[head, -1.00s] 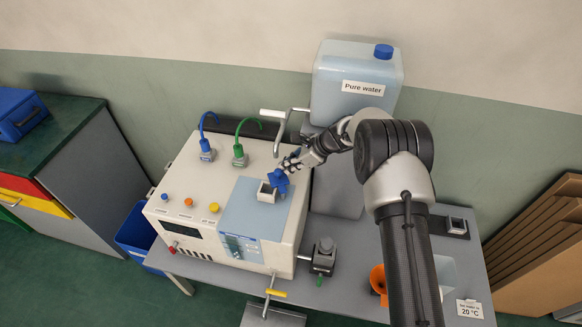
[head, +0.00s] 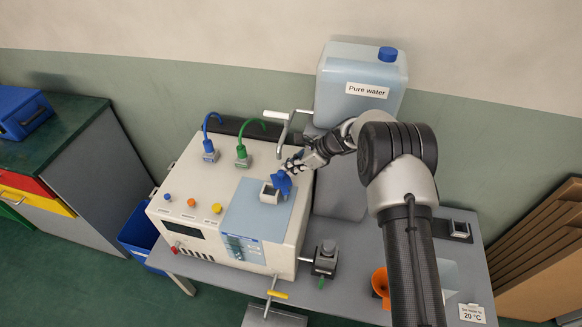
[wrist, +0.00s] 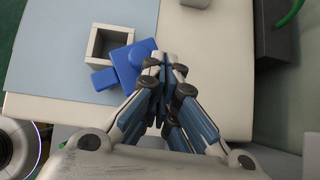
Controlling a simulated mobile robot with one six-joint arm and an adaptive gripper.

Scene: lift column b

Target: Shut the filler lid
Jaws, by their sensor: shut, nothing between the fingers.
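The blue filler lid (head: 282,182) stands open beside the square, pale filler neck (head: 269,193) on top of the cream machine. In the wrist view the neck (wrist: 94,46) is uncovered, and the blue lid (wrist: 126,68) lies at its right and lower side, with a tab sticking out to the left. My gripper (head: 289,168) is at the lid's far side in the head view. In the wrist view its closed fingertips (wrist: 166,64) are at the lid's right edge, with nothing between them. I cannot tell for certain whether they touch the lid.
A blue and a green hose (head: 243,150) rise from the machine top. A crank handle (head: 284,130) and the Pure water container (head: 360,85) stand behind. An orange funnel (head: 380,282) and a grey valve block (head: 326,257) are on the bench at right.

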